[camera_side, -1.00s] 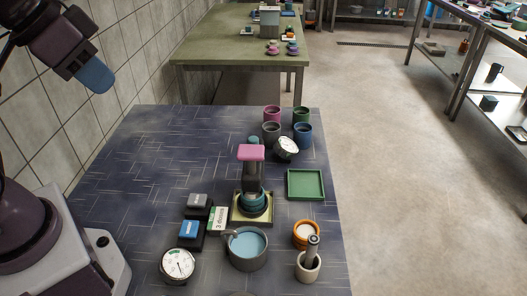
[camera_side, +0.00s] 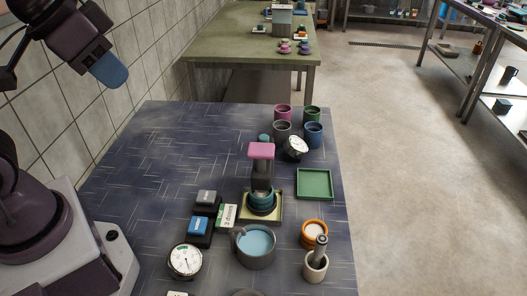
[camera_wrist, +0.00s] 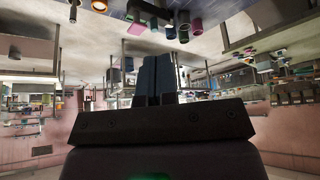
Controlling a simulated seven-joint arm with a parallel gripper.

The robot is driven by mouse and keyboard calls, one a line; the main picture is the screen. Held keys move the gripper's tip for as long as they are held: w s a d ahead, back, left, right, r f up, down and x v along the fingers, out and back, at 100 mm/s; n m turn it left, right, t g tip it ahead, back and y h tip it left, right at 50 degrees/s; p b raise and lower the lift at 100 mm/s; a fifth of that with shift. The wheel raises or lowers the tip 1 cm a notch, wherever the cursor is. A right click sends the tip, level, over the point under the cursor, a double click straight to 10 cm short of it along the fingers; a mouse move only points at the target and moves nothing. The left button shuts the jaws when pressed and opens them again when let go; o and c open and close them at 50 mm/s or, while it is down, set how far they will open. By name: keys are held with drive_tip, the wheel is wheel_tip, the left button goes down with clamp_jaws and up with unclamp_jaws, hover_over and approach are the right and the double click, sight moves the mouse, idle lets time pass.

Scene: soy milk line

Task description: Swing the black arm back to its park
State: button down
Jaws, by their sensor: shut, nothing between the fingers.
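A small machine stands mid-table on a yellow-green square tray (camera_side: 275,217). It has a pink block (camera_side: 261,151) on top, a black part (camera_side: 262,178) below that, and a teal ringed base (camera_side: 263,201). The black part looks like the black arm, but its pivot and its park cannot be made out. My gripper (camera_side: 112,72) is at the upper left, high above the table and well away from the machine. Its blue fingers are together and empty; they also show in the wrist view (camera_wrist: 158,78).
A pot of pale blue liquid (camera_side: 256,242), a dial gauge (camera_side: 185,260), blue and grey button boxes (camera_side: 199,226) and a mortar (camera_side: 315,266) stand in front. Cups (camera_side: 313,134), a second gauge (camera_side: 295,148) and a green tray (camera_side: 315,184) are behind or right. The table's left rear is clear.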

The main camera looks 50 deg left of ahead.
drive_tip(key=c, duration=1.4)
unclamp_jaws()
drive_tip(key=shift+f, duration=0.15)
drive_tip(key=shift+o, duration=1)
drive_tip(key=shift+w+d+f+g, duration=0.2)
drive_tip(key=shift+w+f+g, duration=0.5)
drive_tip(key=shift+w+f, duration=0.1)
drive_tip(key=g, duration=0.4)
approach(264, 137)
wheel_tip(264, 137, down, 10)
drive_tip(key=shift+w+f, duration=0.1)
drive_tip(key=shift+f, duration=0.15)
drive_tip(key=shift+c, duration=0.2)
clamp_jaws()
